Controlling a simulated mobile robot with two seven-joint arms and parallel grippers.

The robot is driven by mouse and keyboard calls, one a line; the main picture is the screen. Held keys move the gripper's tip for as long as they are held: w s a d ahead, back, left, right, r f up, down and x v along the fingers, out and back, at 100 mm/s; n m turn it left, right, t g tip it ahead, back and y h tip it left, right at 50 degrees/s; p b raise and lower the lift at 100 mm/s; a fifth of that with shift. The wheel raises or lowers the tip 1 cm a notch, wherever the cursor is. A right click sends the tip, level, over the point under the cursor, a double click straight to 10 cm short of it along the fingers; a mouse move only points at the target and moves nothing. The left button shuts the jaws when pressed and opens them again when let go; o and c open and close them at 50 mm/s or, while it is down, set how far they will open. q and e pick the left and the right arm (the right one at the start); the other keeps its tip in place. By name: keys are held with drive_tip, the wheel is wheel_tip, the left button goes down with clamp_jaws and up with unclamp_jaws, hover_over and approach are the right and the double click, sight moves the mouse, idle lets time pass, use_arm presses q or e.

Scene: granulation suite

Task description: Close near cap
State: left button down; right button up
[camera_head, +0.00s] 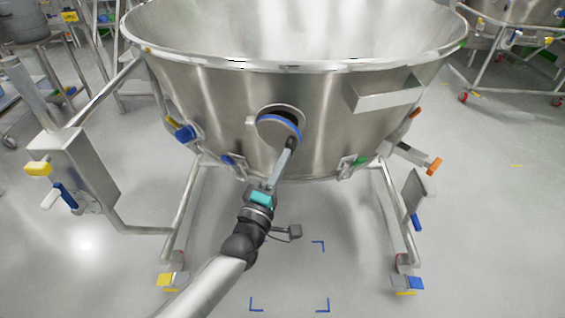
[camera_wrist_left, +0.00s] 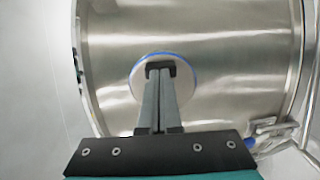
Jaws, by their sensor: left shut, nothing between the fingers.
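The near cap (camera_head: 272,130) is a round grey disc with a blue rim on the front wall of the steel bowl (camera_head: 215,105). A dark gap shows between the cap and the round port behind it, so the cap looks ajar. In the left wrist view the cap (camera_wrist_left: 188,83) is a pale disc with a blue edge. My left gripper (camera_head: 289,143) is shut and empty, its fingertips over the lower part of the cap's face. In the left wrist view its fingertips (camera_wrist_left: 160,71) cover the cap's middle; I cannot tell whether they touch it. My right gripper is not in view.
The bowl stands on a wheeled tubular frame (camera_head: 182,212). A steel box (camera_head: 85,165) with yellow and blue handles is at left. A rectangular bracket (camera_head: 385,95) juts from the bowl right of the cap. The floor in front is clear, with blue corner marks.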

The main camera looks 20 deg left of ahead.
sight(298, 143)
use_arm(q)
drive_tip(key=w+n+y, duration=0.1)
drive_tip(key=w+d+n+y, duration=0.1)
drive_tip(key=y, duration=0.1)
drive_tip(key=w+n+y, duration=0.1)
drive_tip(key=shift+d+r+y+p, duration=0.35)
drive_tip(key=shift+y+p, duration=0.05)
drive_tip(key=shift+w+d, duration=0.1)
drive_tip(key=shift+w, duration=0.25)
drive_tip(key=shift+r, duration=0.1)
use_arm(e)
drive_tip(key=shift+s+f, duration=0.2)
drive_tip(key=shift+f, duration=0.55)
